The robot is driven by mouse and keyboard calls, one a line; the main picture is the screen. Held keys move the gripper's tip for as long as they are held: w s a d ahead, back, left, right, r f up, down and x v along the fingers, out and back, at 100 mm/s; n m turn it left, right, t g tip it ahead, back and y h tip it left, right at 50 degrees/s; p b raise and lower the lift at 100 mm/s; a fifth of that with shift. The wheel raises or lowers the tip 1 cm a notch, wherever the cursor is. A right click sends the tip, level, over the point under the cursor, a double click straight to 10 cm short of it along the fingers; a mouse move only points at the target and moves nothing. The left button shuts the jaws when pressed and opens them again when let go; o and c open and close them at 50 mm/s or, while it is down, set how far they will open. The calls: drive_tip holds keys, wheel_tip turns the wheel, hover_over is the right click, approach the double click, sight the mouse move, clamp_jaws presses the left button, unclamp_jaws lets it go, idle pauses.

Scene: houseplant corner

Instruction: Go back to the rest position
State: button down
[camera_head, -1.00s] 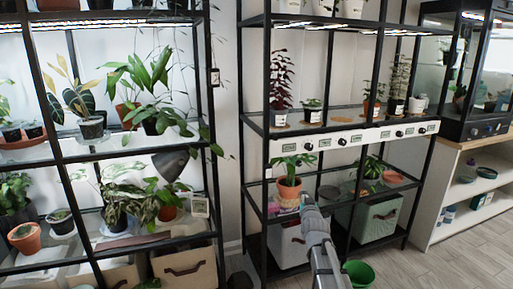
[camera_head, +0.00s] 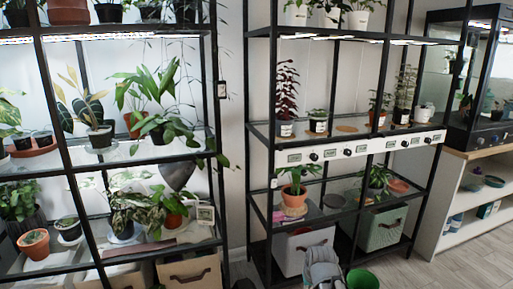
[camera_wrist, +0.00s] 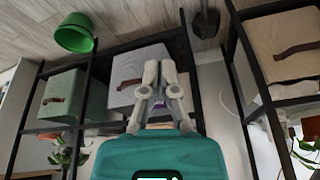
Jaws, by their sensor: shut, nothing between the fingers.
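My gripper (camera_head: 322,262) is at the bottom of the head view, in front of the lower part of the right rack. In the wrist view its two grey fingers (camera_wrist: 160,72) are together, with nothing held between them. The fingers show against a pale grey storage bin (camera_wrist: 125,85), apart from it as far as I can tell. The grey bin also shows behind my gripper in the head view (camera_head: 300,247).
The black right rack (camera_head: 262,205) holds potted plants, including one in a terracotta pot (camera_head: 293,196). A green bucket (camera_head: 362,279) stands on the floor beside my gripper. A green bin (camera_head: 382,228) is on the bottom shelf. The floor at right (camera_head: 465,262) is clear.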

drive_tip(key=s+g, duration=0.4)
drive_tip(key=s, duration=0.5)
wheel_tip(320, 180, up, 38)
drive_tip(key=p, duration=3.8)
drive_tip(key=shift+w+p, duration=0.15)
drive_tip(key=shift+p, duration=0.15)
drive_tip(key=shift+f, duration=0.15)
